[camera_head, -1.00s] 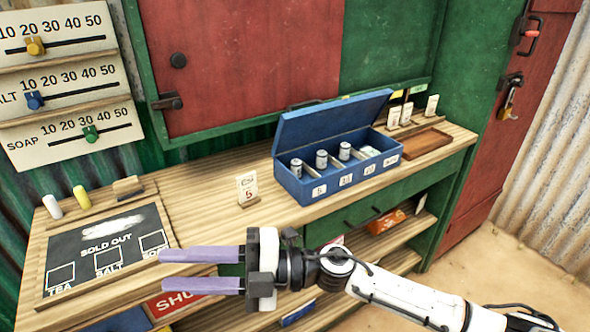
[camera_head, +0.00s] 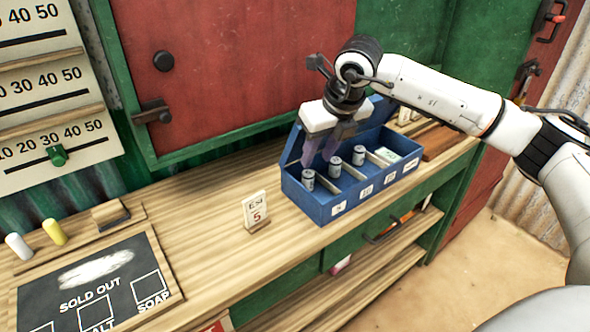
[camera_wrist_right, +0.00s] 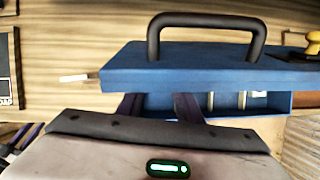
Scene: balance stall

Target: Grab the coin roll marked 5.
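The blue cash box (camera_head: 325,211) stands on the counter with its lid up. Small grey coin rolls stand upright in its compartments: one in the left compartment (camera_head: 308,180), one in the second (camera_head: 336,167) and one in the third (camera_head: 359,155). The left compartment's front label seems to read 5; any number on the rolls is too small to read. My right gripper (camera_head: 320,160) is above the box, its purple fingers apart and pointing down just behind the left two rolls. In the right wrist view its fingers (camera_wrist_right: 158,107) show apart beside the blue lid (camera_wrist_right: 190,70); their tips are hidden. My left gripper is out of view.
A price card with a 5 (camera_head: 256,211) stands on the counter left of the box. The SOLD OUT board (camera_head: 120,285) lies further left, with chalks behind it. The raised lid stands close to my right gripper. The counter between board and box is mostly clear.

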